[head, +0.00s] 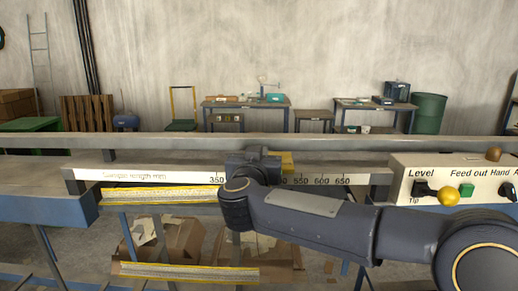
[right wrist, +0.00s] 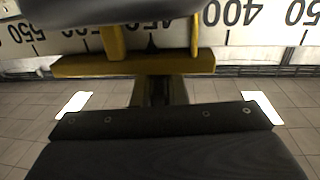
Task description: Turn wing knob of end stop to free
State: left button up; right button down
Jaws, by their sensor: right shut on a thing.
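The end stop (head: 287,161) is a yellow block on the scale rail (head: 335,180), mostly hidden behind my right gripper (head: 256,163) in the head view. In the right wrist view the yellow end stop (right wrist: 130,66) spans the upper middle, near the 450 mark of the upside-down scale. My right gripper (right wrist: 160,88) is shut at the middle of the end stop, with its dark fingers close together. The wing knob is hidden between and behind the fingers, so its angle cannot be told. My left gripper is not in view.
The control panel (head: 430,175) with a yellow ball knob (head: 449,195) and a green button (head: 466,190) stands at the right. Yellow-edged strips (head: 160,196) lie at the left. A long grey bar (head: 370,144) runs behind the scale.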

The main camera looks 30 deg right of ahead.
jog(key=shift+n+t+y, duration=0.7)
jog(key=shift+n+y, duration=0.1)
jog(key=shift+y, duration=0.2)
jog(key=c, duration=1.4)
grip_release()
jog(key=shift+c, duration=0.2)
jog(key=v, duration=0.8)
jog(key=shift+w, duration=0.1)
